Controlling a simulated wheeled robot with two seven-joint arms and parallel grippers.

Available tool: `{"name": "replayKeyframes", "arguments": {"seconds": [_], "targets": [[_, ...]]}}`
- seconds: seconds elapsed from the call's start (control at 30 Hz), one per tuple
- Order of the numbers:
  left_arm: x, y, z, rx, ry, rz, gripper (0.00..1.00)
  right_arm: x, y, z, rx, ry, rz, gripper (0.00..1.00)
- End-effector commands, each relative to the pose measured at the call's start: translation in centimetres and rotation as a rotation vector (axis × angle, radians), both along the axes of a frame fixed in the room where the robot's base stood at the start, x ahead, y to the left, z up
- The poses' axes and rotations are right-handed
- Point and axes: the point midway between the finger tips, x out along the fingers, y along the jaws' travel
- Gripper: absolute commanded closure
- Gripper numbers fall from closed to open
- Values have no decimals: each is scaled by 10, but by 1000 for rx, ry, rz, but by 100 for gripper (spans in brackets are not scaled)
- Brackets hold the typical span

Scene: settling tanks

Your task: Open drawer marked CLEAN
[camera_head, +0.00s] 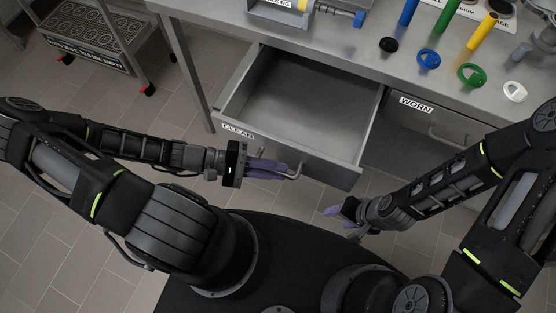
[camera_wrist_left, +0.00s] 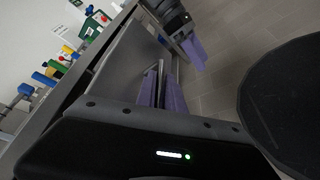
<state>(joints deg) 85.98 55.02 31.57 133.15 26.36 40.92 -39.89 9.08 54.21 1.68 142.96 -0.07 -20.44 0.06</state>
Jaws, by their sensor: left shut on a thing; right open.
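The drawer marked CLEAN (camera_head: 300,95) stands pulled well out from under the steel bench, and its inside looks empty. Its label (camera_head: 238,131) is on the front panel at the left. My left gripper (camera_head: 282,170) is shut on the drawer's bar handle (camera_head: 296,172); its purple fingers also show in the left wrist view (camera_wrist_left: 164,92). My right gripper (camera_head: 342,220) is open and empty, in front of the drawer's right end and apart from it. It also shows in the left wrist view (camera_wrist_left: 192,48).
The drawer marked WORN (camera_head: 440,120) is closed at the right. The bench top (camera_head: 350,45) holds colored cylinders, several rings and a grey tray device (camera_head: 282,12). A wheeled cart (camera_head: 95,35) stands at the far left. Tiled floor is clear left of the drawer.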

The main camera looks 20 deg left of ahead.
Motion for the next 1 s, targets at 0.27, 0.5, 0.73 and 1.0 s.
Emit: {"name": "replayKeyframes", "arguments": {"seconds": [0.27,0.5,0.73,1.0], "targets": [[0,0,0,0,0,-1,82,0,0,0,0,0,0,47],[0,0,0,0,0,0,66,0,0,0,0,0,0,47],[0,1,0,1,0,-1,66,0,0,0,0,0,0,47],[-7,28,5,5,1,1,66,0,0,-2,0,0,0,47]]}}
